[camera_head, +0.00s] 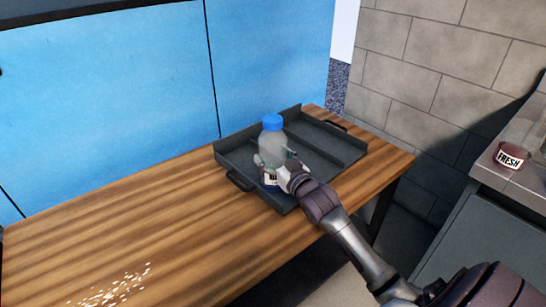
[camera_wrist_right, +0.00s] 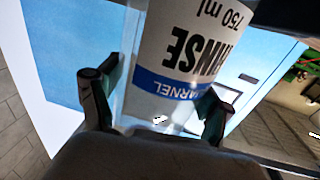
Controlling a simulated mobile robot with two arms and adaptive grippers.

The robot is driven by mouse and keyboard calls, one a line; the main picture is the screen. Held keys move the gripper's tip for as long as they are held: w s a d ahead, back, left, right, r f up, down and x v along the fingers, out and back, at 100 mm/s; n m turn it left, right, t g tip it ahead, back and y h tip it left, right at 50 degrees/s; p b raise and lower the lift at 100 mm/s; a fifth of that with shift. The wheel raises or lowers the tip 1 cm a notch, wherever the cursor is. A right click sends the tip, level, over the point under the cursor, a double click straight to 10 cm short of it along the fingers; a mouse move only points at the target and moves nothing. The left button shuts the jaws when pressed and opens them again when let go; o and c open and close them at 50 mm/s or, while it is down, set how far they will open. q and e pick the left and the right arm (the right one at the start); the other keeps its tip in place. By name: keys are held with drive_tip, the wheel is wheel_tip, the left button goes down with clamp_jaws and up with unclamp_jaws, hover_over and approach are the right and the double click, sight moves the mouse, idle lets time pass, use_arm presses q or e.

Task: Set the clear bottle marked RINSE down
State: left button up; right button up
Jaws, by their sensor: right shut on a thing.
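The clear bottle marked RINSE (camera_head: 271,143) has a blue cap and stands upright in the head view, in front of or in the near left part of the dark tray (camera_head: 301,111). I cannot tell whether its base touches the tray. Its white and blue label fills the middle of the right wrist view (camera_wrist_right: 185,55). My right gripper (camera_head: 272,164) is shut on the bottle around its lower part, with one finger on each side in the wrist view (camera_wrist_right: 155,105). My left gripper is not in view.
The dark tray has a raised divider and handles and sits on a wooden table (camera_head: 150,215). White bits (camera_head: 115,288) lie at the table's near left. A jar marked FRESH (camera_head: 509,156) stands on a grey counter at right. The left part of the table is mostly clear.

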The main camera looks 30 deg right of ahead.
drive_tip(key=o, duration=1.2)
drive_tip(key=shift+s, duration=0.1)
drive_tip(key=shift+s, duration=0.35)
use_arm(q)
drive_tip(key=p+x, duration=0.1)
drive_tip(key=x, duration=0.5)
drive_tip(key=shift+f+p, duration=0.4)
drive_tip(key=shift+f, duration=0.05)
use_arm(e)
drive_tip(key=s, duration=1.1)
drive_tip(key=shift+s+a, duration=0.1)
drive_tip(key=shift+a, duration=0.2)
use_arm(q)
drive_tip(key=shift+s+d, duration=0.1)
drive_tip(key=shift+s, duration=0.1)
